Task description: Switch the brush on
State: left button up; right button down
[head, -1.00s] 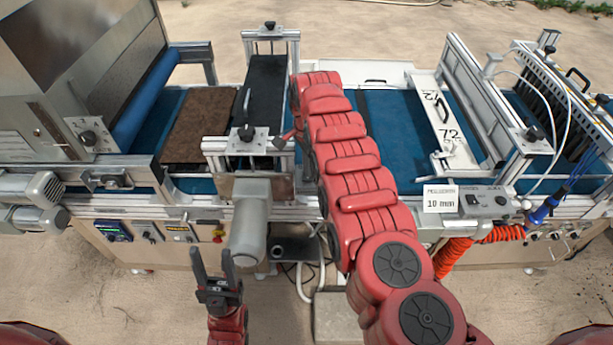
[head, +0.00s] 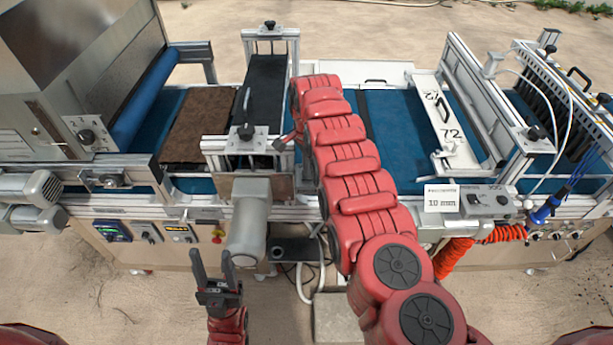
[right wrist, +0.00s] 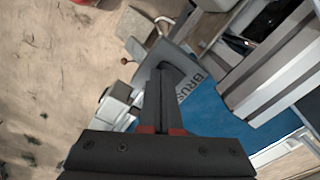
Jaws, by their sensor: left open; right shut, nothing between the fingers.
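The brush unit (head: 266,85) is a dark strip in a metal frame across the belt in the head view. In the right wrist view, a grey plate (right wrist: 193,88) carries dark lettering that reads "BRUS", partly covered. My right gripper (right wrist: 172,72) is shut and empty, its fingertips in front of the grey housing beside that lettering. I cannot tell whether they touch it. A small lever with a dark red knob (right wrist: 126,61) sticks out to the left of the fingertips. In the head view my right arm hides its gripper. My left gripper (head: 215,263) is open and empty, in front of the machine.
A brown soil-filled tray (head: 201,116) lies on the blue belt (head: 398,120) left of the brush. A grey motor cylinder (head: 247,235) projects towards my left gripper.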

jog(key=shift+f, duration=0.35)
jog(key=shift+r, duration=0.15)
jog(key=shift+r+p, duration=0.45)
jog(key=shift+r, duration=0.5)
notch_tip(320, 180, up, 2)
jog(key=shift+r+p, duration=0.15)
jog(key=shift+p, duration=0.15)
jog(key=shift+r, duration=1.3)
jog(key=shift+f, duration=0.1)
